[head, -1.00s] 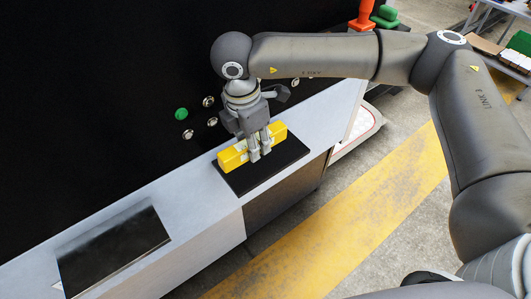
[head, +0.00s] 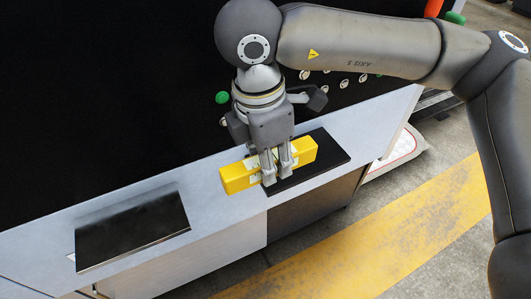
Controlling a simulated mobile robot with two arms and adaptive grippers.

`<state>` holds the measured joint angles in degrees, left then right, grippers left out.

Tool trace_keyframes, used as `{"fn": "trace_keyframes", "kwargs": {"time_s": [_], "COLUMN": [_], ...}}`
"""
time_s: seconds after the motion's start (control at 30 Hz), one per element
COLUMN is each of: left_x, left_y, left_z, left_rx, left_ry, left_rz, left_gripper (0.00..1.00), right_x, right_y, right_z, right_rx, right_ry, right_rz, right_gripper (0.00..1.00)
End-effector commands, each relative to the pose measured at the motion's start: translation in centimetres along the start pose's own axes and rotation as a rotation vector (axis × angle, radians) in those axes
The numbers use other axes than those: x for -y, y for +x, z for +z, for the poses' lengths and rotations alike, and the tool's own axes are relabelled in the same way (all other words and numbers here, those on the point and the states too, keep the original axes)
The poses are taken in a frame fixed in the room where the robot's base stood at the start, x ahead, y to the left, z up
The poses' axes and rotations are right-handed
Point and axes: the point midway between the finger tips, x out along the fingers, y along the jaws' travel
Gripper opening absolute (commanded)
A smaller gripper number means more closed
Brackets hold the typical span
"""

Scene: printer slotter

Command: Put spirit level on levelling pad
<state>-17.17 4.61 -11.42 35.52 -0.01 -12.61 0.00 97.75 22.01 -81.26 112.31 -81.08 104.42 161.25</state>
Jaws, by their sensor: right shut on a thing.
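The spirit level is a yellow bar (head: 238,177) with pale patches on its side. My right gripper (head: 277,180) points down with its fingers shut around the bar's middle, covering part of it. The bar is at the left part of a flat black pad (head: 326,152) on the grey ledge, and its left end reaches past the pad's left edge. I cannot tell whether the bar touches the pad or hangs just above it. A second flat black panel (head: 132,232) lies further left on the ledge. My left gripper is out of view.
A tall black machine face (head: 95,90) rises behind the ledge, with a green button (head: 222,97) and several metal buttons. The grey ledge (head: 222,203) is clear between the two black pieces. A yellow floor stripe (head: 400,230) runs in front.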

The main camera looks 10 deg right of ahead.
Motion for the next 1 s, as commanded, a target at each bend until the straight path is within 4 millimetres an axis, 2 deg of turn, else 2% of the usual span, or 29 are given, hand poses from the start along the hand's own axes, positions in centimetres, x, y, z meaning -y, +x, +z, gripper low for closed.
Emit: {"fn": "trace_keyframes", "kwargs": {"time_s": [0.8, 1.0], "left_x": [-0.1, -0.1], "left_y": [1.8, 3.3], "left_z": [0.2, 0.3], "left_rx": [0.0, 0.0], "left_ry": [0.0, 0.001], "left_rz": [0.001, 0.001], "left_gripper": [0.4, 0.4], "right_x": [6.4, 7.9], "right_y": [-1.4, -1.6], "right_z": [0.2, 0.3], "right_rx": [0.002, 0.003], "right_ry": [-0.001, 0.0], "right_rz": [0.002, 0.005], "right_gripper": [0.0, 0.0]}}
